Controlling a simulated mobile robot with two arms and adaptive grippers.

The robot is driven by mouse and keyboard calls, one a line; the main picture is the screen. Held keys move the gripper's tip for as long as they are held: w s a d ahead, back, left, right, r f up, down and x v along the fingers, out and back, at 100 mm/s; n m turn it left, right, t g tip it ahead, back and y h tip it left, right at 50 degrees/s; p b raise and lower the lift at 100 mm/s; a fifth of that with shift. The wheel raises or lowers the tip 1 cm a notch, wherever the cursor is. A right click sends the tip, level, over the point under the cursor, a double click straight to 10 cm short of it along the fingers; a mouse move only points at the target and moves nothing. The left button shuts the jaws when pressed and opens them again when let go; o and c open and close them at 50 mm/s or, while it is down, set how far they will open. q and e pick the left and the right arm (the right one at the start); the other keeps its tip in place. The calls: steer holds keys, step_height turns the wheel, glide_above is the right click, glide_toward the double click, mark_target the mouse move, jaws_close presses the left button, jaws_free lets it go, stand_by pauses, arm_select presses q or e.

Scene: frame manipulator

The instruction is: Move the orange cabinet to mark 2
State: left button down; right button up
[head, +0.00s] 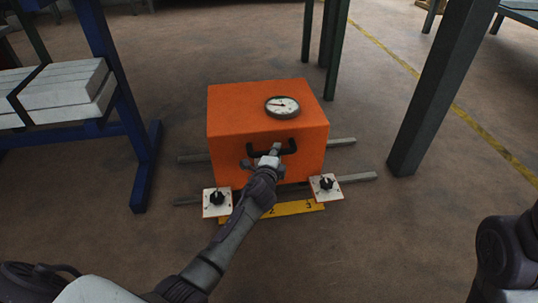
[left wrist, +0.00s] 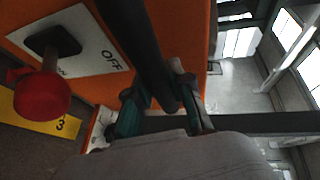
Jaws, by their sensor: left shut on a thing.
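The orange cabinet (head: 240,105) stands on two grey rails, with a round gauge (head: 282,107) on top and a black handle (head: 289,148) on its front. My left gripper (head: 271,156) is shut on the handle; the left wrist view shows its fingers (left wrist: 165,103) on either side of the dark handle bar (left wrist: 135,40). A yellow scale strip (head: 295,208) lies in front of the cabinet, with 2 and 3 readable. My left forearm covers part of its left portion. The cabinet's exact position against the marks is unclear. My right gripper is out of view.
White plates with black knobs sit at the front rail's left (head: 217,201) and right (head: 326,186). The wrist view shows a red knob (left wrist: 42,96) by an OFF label. A blue rack (head: 145,170) stands left, a dark post (head: 430,95) right.

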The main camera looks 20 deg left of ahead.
arm_select(q)
steer(key=shift+s+f, duration=0.1)
steer(key=c, duration=1)
jaws_free()
steer(key=shift+a, duration=0.1)
steer(key=v, duration=1.2)
